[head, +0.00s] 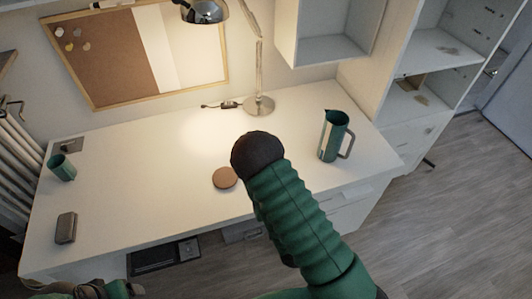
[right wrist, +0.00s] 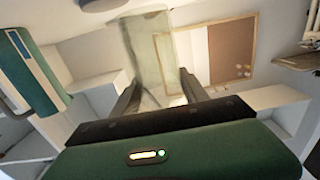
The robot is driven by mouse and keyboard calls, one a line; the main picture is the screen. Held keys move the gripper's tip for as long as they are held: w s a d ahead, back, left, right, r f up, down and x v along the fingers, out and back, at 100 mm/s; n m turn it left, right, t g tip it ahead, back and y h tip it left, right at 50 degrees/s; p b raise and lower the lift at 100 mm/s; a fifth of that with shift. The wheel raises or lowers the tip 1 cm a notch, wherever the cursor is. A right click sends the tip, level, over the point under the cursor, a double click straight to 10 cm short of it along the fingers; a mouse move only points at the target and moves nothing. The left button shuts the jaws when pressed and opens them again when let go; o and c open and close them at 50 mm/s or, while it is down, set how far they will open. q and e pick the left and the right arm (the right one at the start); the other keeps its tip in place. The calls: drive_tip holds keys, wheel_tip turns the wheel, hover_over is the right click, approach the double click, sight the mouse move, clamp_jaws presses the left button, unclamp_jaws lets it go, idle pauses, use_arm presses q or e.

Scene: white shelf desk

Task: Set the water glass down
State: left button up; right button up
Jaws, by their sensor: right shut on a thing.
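The water glass (right wrist: 146,45) is a pale, see-through tumbler in the right wrist view. My right gripper (right wrist: 160,88) is shut on it, with one dark finger on each side. In the head view my right forearm reaches over the white desk, and its dark end hides the gripper and glass. A round brown coaster (head: 225,178) lies bare on the desk just left of that dark end. I cannot tell the glass's height above the desk. Only a bit of my left arm shows at the bottom left of the head view; its fingers are not visible.
A green pitcher (head: 334,136) stands right of my arm and also shows in the right wrist view (right wrist: 34,72). A desk lamp (head: 259,104) stands behind. A green cup (head: 61,168) and a dark case (head: 66,228) are at the left. The desk (head: 140,175) between is clear.

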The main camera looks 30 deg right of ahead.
drive_tip(key=shift+w+d+b, duration=0.2)
drive_tip(key=shift+d+b, duration=0.3)
drive_tip(key=shift+d, duration=0.1)
drive_tip(key=shift+w+d+b, duration=0.2)
drive_tip(key=shift+d+b, duration=0.25)
drive_tip(key=shift+d, duration=0.15)
drive_tip(key=w+d+f+b, duration=0.1)
drive_tip(key=w+d+b, duration=0.1)
drive_tip(key=w+b, duration=0.1)
drive_tip(key=w+d+f+b, duration=0.2)
drive_tip(key=w+d+b, duration=0.1)
drive_tip(key=w+b, duration=0.1)
drive_tip(key=w+d+f+b, duration=0.1)
drive_tip(key=w+d+b, duration=0.1)
drive_tip(key=w+b, duration=0.1)
drive_tip(key=shift+w+d+f+b, duration=0.25)
drive_tip(key=shift+d+b, duration=0.15)
drive_tip(key=shift+b, duration=0.4)
use_arm(q)
drive_tip(key=s+x, duration=0.3)
drive_tip(key=x, duration=1)
drive_tip(key=shift+s+d+f, duration=0.2)
drive_tip(key=shift+s+f, duration=0.05)
drive_tip(key=shift+f, duration=0.45)
use_arm(e)
drive_tip(key=o, duration=1.5)
drive_tip(key=shift+s, duration=0.1)
drive_tip(key=shift+o, duration=0.2)
